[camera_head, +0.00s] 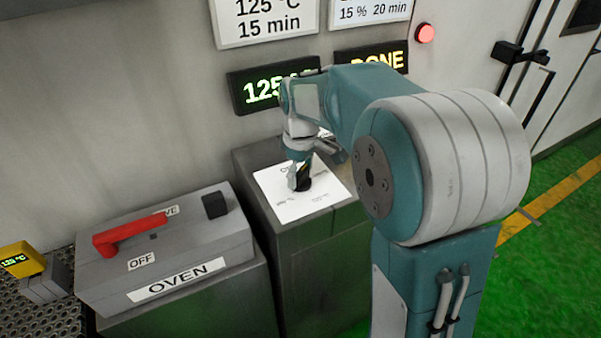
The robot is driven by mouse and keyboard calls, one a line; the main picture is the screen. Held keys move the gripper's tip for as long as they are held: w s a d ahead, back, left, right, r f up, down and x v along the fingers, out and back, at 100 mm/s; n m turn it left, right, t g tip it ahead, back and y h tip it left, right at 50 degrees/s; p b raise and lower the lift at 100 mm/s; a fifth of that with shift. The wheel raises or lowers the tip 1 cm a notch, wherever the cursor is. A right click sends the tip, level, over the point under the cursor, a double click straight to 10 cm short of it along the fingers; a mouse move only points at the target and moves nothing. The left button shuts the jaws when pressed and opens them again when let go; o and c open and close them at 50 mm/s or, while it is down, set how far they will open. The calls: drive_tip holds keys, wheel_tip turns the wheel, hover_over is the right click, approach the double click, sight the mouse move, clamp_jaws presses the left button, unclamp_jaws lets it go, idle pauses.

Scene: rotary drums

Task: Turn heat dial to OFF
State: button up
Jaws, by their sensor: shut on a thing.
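The heat dial (304,184) is a small dark knob on a white label plate (283,212) on top of a grey pedestal. Lettering stands around the knob on the plate, partly hidden and too small to read fully. My gripper (300,178) points down from above and is shut on the dial. My arm comes in from the right and covers part of the plate's far side. I cannot tell which mark the dial points to.
An oven box (165,255) with a red lever handle (130,233) and a black knob (214,204) stands left of the pedestal. A display (262,90) reading 125 and a DONE display (385,58) hang on the wall behind. A red light (425,33) glows.

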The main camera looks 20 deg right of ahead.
sight(299, 172)
drive_tip(key=n, duration=0.5)
drive_tip(key=shift+w+n, duration=0.1)
drive_tip(key=shift+n, duration=0.2)
drive_tip(key=n, duration=0.5)
drive_tip(key=shift+n, duration=0.3)
drive_tip(key=o, duration=0.9)
drive_tip(key=shift+c, duration=0.2)
drive_tip(key=shift+a, duration=0.1)
wheel_tip(299, 172, up, 12)
drive_tip(key=shift+f, duration=0.1)
